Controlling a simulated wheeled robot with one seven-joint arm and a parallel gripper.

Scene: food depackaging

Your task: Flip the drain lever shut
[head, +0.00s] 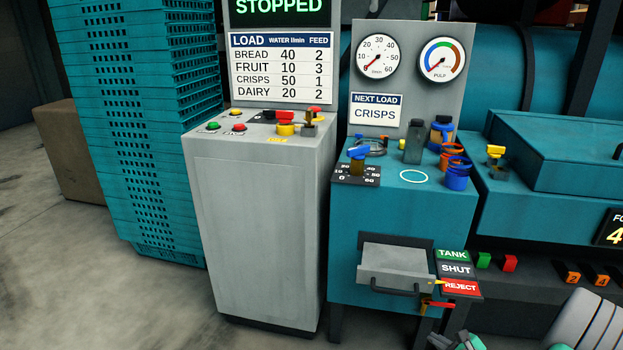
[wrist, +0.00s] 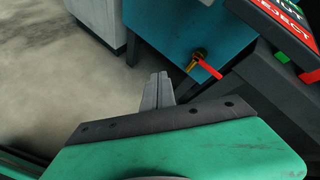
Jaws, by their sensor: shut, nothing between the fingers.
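The drain lever (head: 437,304) is a red handle on a brass valve at the lower front of the teal cabinet (head: 390,255). In the head view the handle lies roughly level, pointing right from the valve. In the wrist view the red lever (wrist: 209,69) slants down to the right from its brass body. My gripper (wrist: 159,78) has its grey fingers together with nothing between them. In that picture the fingertips are left of and slightly below the valve, apart from the lever.
A drawer with a handle (head: 395,283) juts out above the lever. Beside it is the TANK/SHUT/REJECT sign (head: 457,270). A grey cabinet (head: 258,220) stands to the left, with open floor (head: 140,300) in front. A dark ledge (wrist: 275,100) lies right of the lever.

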